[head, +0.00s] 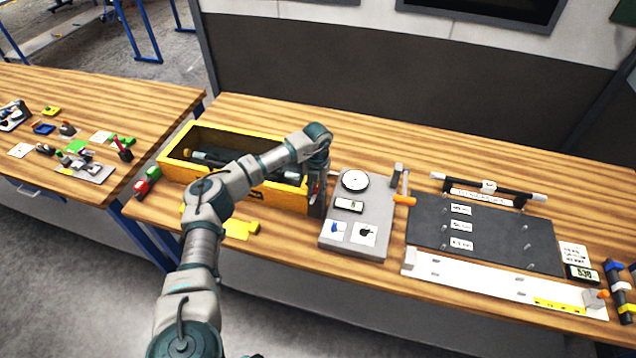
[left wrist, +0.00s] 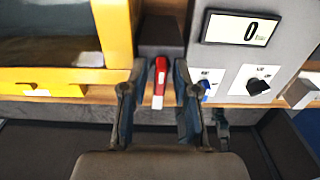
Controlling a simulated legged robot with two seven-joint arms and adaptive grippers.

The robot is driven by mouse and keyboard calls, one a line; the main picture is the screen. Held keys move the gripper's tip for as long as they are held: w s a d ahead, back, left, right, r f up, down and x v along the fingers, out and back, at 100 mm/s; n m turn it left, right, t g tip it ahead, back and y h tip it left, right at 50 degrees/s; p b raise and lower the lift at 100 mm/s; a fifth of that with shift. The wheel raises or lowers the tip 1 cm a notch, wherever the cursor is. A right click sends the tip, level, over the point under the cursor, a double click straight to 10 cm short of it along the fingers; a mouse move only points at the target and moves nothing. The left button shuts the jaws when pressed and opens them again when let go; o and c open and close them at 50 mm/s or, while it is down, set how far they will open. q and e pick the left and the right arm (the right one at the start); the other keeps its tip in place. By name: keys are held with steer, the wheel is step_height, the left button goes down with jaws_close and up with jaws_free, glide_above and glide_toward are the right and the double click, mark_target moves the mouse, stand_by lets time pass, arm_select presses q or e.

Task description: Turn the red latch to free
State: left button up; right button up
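The red latch (left wrist: 160,78) shows in the left wrist view as a red lever with a pale lower end. It lies on a dark block (left wrist: 160,35) between the yellow box and the grey panel. My left gripper (left wrist: 158,88) is open, with one finger on each side of the latch and a small gap showing on both sides. In the head view my left gripper (head: 316,190) points down beside the yellow box's right end and largely hides the latch. My right gripper is not in view.
The yellow box (head: 170,176) stands left of the gripper. The grey panel (head: 345,243) with a dial and display stands close on the right. Farther right are a dark plate (head: 485,232) and a white rail (head: 470,284).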

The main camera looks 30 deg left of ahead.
mark_target(317, 187)
arm_select(q)
steer(key=shift+s+r, duration=0.3)
steer(key=shift+r, duration=0.1)
steer(key=shift+w+f, duration=0.1)
steer(key=shift+w, duration=0.3)
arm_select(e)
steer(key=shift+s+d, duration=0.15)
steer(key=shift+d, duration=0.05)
arm_select(q)
steer(key=shift+a+r, duration=0.1)
steer(key=shift+r, duration=0.3)
step_height(317, 187, up, 11)
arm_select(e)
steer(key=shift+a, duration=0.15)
